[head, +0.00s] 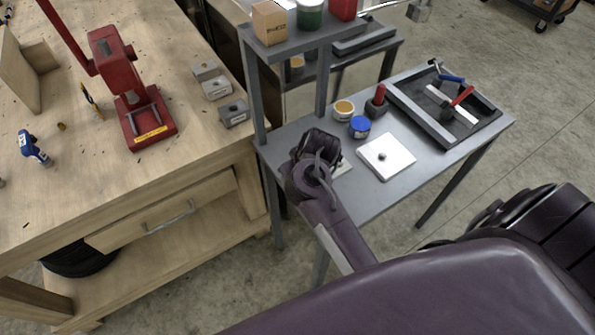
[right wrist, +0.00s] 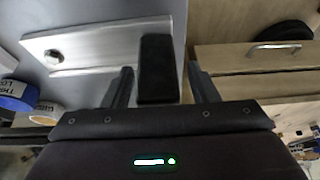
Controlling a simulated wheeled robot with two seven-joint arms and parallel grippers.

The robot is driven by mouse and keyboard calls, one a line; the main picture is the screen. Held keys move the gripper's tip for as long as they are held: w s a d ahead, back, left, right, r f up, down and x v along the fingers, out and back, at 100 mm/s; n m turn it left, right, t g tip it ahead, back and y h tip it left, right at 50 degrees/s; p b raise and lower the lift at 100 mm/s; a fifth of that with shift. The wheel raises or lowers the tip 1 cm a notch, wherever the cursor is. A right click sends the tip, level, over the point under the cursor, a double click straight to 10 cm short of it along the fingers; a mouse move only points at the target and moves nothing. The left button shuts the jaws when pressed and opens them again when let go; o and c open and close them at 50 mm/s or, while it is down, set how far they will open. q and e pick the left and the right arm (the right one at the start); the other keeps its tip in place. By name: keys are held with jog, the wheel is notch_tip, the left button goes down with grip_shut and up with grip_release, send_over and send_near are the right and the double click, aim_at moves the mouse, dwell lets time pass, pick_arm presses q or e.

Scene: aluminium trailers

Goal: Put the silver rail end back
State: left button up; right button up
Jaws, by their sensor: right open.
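My right gripper (head: 318,150) is low over the grey side table, its fingers hard to make out in the head view. In the right wrist view it (right wrist: 163,88) is open, with a black block (right wrist: 156,62) between its fingertips; I cannot tell whether they touch it. A silver metal piece (right wrist: 110,42) lies beside the block, likely the silver rail end; whether the two are joined is unclear. In the head view, my gripper mostly hides that spot. A pale square plate with a knob (head: 392,166) lies to its right. My left gripper is not in view.
A black tray (head: 418,113) holds tools. The wooden bench (head: 200,150) at left carries a red press (head: 122,75) and grey blocks (head: 233,113).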

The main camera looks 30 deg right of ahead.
jog(key=p+v, duration=0.9)
jog(key=v, duration=0.2)
jog(key=shift+r, duration=0.1)
